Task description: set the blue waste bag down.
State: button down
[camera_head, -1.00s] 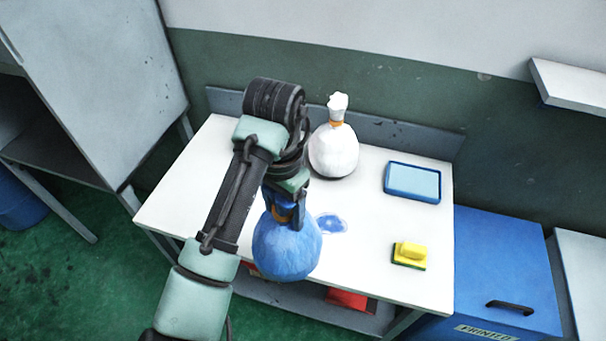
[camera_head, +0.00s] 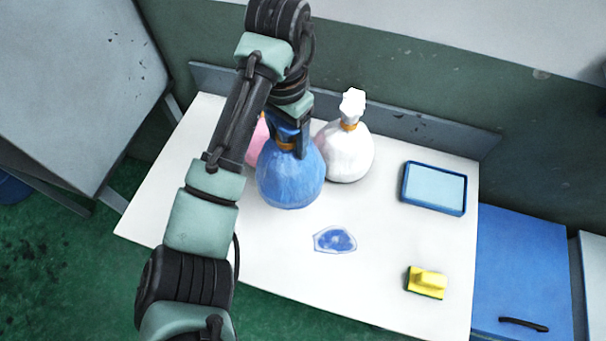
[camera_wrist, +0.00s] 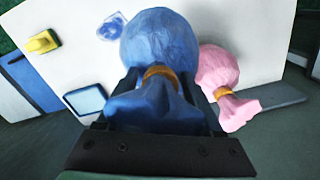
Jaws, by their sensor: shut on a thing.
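The blue waste bag (camera_head: 290,177) is round with a neck tied by an orange band. My gripper (camera_head: 289,135) is shut on its neck from above. In the head view the bag is upright over the back left part of the white table (camera_head: 270,245); I cannot tell whether its bottom touches the top. In the wrist view the bag (camera_wrist: 160,42) fills the middle, its gathered neck between my fingers (camera_wrist: 160,95). A white bag (camera_head: 346,155) stands close on its right. A pink bag (camera_head: 257,142) is on its left, mostly hidden behind my arm; it shows better in the wrist view (camera_wrist: 218,72).
A blue-rimmed tray (camera_head: 434,188) lies at the table's right. A yellow sponge-like block (camera_head: 427,281) is at the front right. A flat blue patch (camera_head: 335,240) lies mid-table. A low ledge (camera_head: 410,129) runs along the back.

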jog(key=f, duration=0.5)
jog(key=shift+s+f+p, duration=0.1)
jog(key=shift+s+p, duration=0.1)
jog(key=shift+p, duration=0.2)
jog(key=shift+w+f+p, duration=0.1)
jog(key=shift+f+p, duration=0.2)
jog(key=shift+f, duration=1.85)
jog(key=shift+c, duration=0.2)
grip_release()
notch_tip(320, 180, up, 12)
jog(key=shift+r, duration=0.1)
